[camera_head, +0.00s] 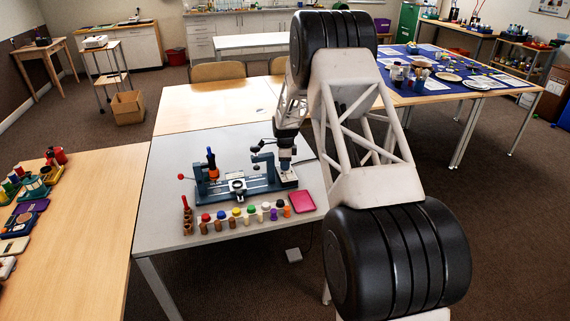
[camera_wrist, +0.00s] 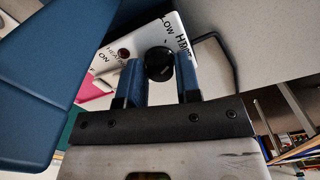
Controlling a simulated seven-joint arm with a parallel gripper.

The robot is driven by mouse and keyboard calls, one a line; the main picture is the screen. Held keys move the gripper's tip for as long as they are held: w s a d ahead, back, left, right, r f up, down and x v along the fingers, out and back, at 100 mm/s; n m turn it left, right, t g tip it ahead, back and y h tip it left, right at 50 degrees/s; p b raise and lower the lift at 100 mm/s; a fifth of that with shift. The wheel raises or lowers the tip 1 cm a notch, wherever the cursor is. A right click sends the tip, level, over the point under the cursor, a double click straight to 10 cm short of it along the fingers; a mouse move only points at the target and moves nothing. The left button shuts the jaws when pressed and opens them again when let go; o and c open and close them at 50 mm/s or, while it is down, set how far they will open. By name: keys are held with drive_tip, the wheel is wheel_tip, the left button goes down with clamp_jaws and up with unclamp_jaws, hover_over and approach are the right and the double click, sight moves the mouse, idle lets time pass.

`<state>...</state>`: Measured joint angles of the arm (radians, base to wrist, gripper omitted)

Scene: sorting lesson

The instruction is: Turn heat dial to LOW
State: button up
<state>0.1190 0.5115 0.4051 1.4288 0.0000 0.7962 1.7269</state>
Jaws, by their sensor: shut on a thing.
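The heat dial (camera_wrist: 159,64) is a round black knob on a white panel (camera_wrist: 112,42) in the wrist view. The panel carries the words LOW and HIGH near the dial, and ON farther left beside a small dark red round part (camera_wrist: 124,54). My gripper (camera_wrist: 160,70) has its blue fingers on both sides of the dial and is shut on it. I cannot tell which mark the dial points to. In the head view my gripper (camera_head: 287,160) is over the right end of the blue bench machine (camera_head: 262,188); the dial is hidden there.
A row of colour-topped pegs (camera_head: 236,217) stands in front of the machine, with a pink tray (camera_head: 303,201) at its right. The grey tabletop (camera_head: 165,232) is bare at front left.

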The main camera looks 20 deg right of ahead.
drive_tip(key=shift+n, duration=2.2)
drive_tip(key=o, duration=0.6)
drive_tip(key=shift+o, duration=0.2)
drive_tip(key=shift+r, duration=0.1)
drive_tip(key=shift+r, duration=3.8)
